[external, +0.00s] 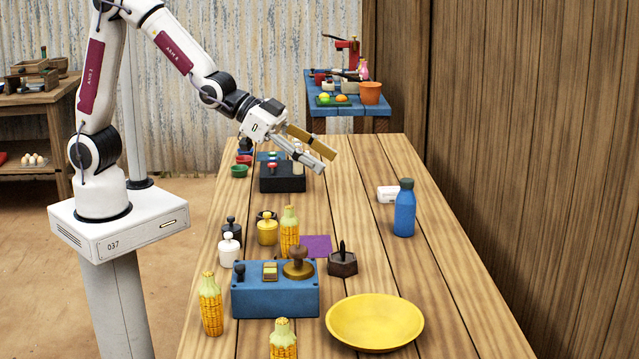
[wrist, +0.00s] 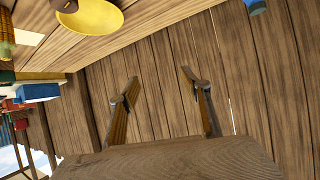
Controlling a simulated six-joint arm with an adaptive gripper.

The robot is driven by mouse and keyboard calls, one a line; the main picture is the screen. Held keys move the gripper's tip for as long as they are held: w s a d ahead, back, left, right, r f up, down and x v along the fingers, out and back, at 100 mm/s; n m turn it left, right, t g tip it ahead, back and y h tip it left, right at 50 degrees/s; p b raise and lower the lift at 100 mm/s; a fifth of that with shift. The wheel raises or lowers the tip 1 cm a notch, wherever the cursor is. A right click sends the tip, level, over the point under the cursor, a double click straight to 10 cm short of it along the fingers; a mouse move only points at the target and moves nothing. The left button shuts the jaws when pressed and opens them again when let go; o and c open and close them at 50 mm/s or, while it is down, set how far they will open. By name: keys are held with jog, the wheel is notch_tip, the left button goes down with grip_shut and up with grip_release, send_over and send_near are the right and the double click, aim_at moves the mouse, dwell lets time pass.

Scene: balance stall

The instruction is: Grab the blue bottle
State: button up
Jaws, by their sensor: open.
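The blue bottle (external: 405,212) stands upright on the right side of the wooden table in the external view, with a darker cap. A small blue piece at the top edge of the wrist view (wrist: 257,6) looks like part of it, cut off by the frame. My gripper (external: 322,160) is open and empty above the far part of the table, to the left of the bottle and farther back. Its two fingers also show spread apart in the wrist view (wrist: 160,84), with nothing between them.
A white block (external: 387,194) lies just behind the bottle. A yellow bowl (external: 374,323) sits at the front. A blue box (external: 275,293), corn-shaped bottles (external: 211,304) and small jars stand on the left. A black box (external: 282,178) is below my gripper. A plank wall (external: 530,150) rises at right.

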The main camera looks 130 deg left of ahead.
jog(key=w+a+f+n+y, duration=0.1)
jog(key=w+a+f+y, duration=0.2)
jog(key=a, duration=0.6)
jog(key=n+t+y, duration=0.2)
jog(key=n+y, duration=0.1)
jog(key=y, duration=0.1)
send_near(407, 190)
jog(key=a, duration=0.1)
jog(key=a+f, duration=0.1)
jog(key=a, duration=0.1)
jog(key=shift+w+a+f, duration=0.1)
jog(key=shift+w+a, duration=0.05)
jog(key=shift+w, duration=0.1)
jog(key=shift+x, duration=1.2)
jog(key=shift+r+x, duration=0.15)
jog(key=shift+x, duration=0.6)
jog(key=shift+r+x, duration=0.1)
jog(key=shift+x, duration=1.75)
